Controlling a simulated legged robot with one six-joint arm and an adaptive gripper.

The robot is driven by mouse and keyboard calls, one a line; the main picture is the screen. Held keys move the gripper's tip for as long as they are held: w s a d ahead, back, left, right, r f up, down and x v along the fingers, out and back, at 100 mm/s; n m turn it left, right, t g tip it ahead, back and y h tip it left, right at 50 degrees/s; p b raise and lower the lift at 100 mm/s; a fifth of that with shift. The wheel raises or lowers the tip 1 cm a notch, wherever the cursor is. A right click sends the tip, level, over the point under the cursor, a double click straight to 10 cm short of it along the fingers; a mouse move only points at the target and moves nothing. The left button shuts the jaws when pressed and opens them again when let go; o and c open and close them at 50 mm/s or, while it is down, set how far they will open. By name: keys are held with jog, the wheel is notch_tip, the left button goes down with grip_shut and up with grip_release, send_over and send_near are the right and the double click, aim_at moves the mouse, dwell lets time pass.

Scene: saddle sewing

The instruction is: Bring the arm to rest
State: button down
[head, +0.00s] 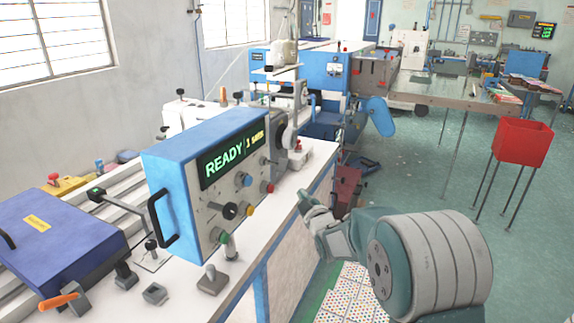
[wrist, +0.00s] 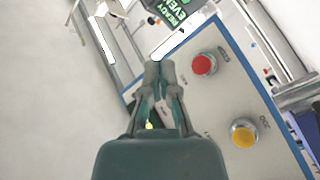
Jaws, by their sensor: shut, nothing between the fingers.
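My gripper (head: 304,196) is at the end of my arm in the middle of the head view, above the right edge of the white bench. Its fingers are together and empty, and it looks apart from the blue control box (head: 165,150). In the wrist view my gripper (wrist: 160,68) is shut, pointing up the picture. The panel of the box (wrist: 222,95) lies beyond and right of the fingers there, with a red knob (wrist: 203,64) and a yellow knob (wrist: 243,133). I cannot tell the exact gap between fingertips and panel.
The box's display (head: 232,152) reads READY in green. A purple-blue case (head: 62,245) lies at the left on the bench (head: 270,220). A sewing machine (head: 290,95) stands behind. A red bin (head: 520,143) on thin legs stands right. The green floor (head: 420,180) between is largely open.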

jog(key=s+d+r+m+g+h, duration=0.2)
jog(key=s+d+r+m+h, duration=0.15)
jog(key=s+d, duration=0.35)
jog(key=s+d+r+m+g+h, duration=0.25)
jog(key=s+d+r+m, duration=0.2)
jog(key=s, duration=0.45)
jog(key=s+d+f+m+g, duration=0.1)
jog(key=s+d+m+g, duration=0.1)
jog(key=s, duration=0.7)
jog(key=s+d+f+m+g, duration=0.1)
jog(key=s+f+m+g, duration=0.1)
jog(key=s, duration=0.7)
jog(key=s+d+f+m+g+h, duration=0.1)
jog(key=s+d+f+m+g, duration=0.1)
jog(key=s, duration=0.7)
jog(key=shift+s+d+g, duration=0.15)
jog(key=shift+d+g, duration=0.2)
